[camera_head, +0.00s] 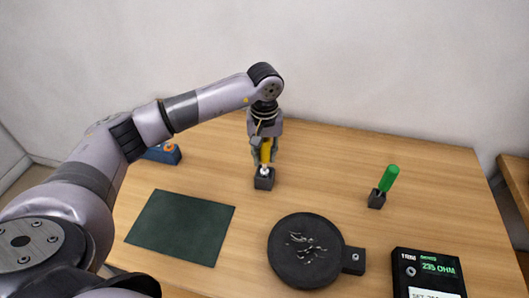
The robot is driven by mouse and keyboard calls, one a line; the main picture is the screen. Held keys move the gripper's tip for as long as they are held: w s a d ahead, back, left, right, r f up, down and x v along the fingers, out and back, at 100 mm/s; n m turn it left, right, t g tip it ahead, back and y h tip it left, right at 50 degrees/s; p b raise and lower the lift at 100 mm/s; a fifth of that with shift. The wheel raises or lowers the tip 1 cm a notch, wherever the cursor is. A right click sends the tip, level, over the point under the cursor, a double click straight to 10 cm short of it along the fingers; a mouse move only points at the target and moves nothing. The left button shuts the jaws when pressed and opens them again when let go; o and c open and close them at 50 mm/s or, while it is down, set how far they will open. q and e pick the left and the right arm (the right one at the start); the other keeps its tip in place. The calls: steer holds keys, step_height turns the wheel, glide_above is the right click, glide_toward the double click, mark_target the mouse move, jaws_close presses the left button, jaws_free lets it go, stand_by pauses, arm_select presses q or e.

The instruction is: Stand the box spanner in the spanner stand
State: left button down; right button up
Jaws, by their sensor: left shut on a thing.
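My left gripper (265,150) points down near the back middle of the table and is shut on a tool with a yellow handle (266,152), which I take to be the box spanner. The spanner is about upright, with a pale metal part at its lower end. That end meets the top of a small dark block (264,183), which looks like the spanner stand. I cannot tell whether the end is inside the block or just above it. The fingers partly hide the handle. My right gripper is not in view.
A green-handled tool (390,178) leans in another dark block (376,199) at right. A dark green mat (181,228), a round black dish (287,270) with metal bits, a meter (428,262) and a blue item (167,157) lie around. Bare wood separates them.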

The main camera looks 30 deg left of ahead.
arm_select(q)
steer(key=shift+f+b, duration=0.9)
steer(key=shift+f, duration=0.35)
steer(key=c, duration=1.2)
jaws_free()
steer(key=shift+c, duration=0.2)
steer(key=shift+r, duration=0.15)
